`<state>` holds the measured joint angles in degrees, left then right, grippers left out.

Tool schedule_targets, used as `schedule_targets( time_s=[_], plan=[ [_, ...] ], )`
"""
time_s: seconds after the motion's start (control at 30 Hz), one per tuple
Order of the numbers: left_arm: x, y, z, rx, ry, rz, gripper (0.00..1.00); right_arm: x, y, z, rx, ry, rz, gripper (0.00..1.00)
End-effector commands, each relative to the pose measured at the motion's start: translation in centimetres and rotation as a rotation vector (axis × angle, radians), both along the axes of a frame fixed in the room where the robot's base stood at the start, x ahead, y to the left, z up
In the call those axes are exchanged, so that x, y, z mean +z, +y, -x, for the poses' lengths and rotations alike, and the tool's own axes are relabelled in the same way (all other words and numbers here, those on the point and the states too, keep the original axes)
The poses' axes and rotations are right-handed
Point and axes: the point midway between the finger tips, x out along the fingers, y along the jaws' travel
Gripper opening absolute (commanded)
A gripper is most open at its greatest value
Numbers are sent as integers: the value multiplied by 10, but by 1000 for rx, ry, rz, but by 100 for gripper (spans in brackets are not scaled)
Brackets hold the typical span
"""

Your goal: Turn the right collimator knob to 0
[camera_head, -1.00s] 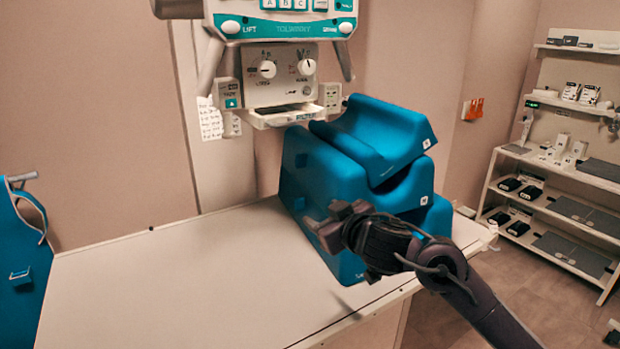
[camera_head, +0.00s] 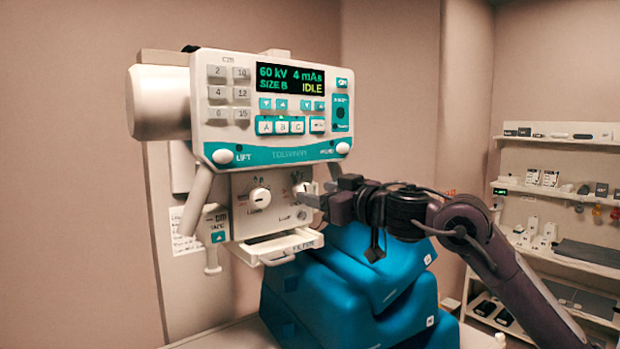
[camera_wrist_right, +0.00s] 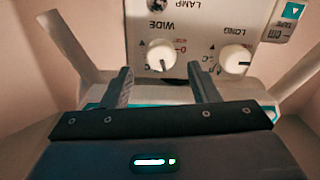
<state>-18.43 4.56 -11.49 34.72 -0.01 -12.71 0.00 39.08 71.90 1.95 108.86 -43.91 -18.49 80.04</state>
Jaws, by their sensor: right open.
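The right collimator knob (camera_head: 302,187) is a white dial on the panel's right side, partly hidden by my right gripper in the head view. In the upside-down wrist view it is the left knob (camera_wrist_right: 160,57), beside the word WIDE, with a dark mark on its lower side. The other white knob (camera_head: 260,198) shows beside LONG in the wrist view (camera_wrist_right: 237,60). My right gripper (camera_head: 318,194) is open at the panel's right side. In the wrist view its fingers (camera_wrist_right: 162,84) appear on either side of the right knob, apart from it. My left gripper is out of view.
Above the knobs is a console (camera_head: 275,105) reading IDLE. Below them a filter tray (camera_head: 280,246) juts out. Blue padded blocks (camera_head: 350,275) stand beneath my right arm. Shelves (camera_head: 560,190) stand at the far right.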

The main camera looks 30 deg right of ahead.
Motion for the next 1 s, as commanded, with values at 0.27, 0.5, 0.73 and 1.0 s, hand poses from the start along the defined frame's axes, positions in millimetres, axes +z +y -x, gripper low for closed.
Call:
schedule_targets(
  time_s=[0.27, 0.5, 0.73, 1.0],
  plan=[
    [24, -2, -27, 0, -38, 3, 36, 2, 4, -28, 0, 0, 0, 55],
    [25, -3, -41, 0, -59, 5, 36, -1, 4, -31, 0, 1, 1, 55],
    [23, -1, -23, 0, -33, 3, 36, -1, 4, -31, 0, 1, 1, 31],
    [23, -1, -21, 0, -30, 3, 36, -1, 4, -30, 0, 1, 3, 10]
  ],
)
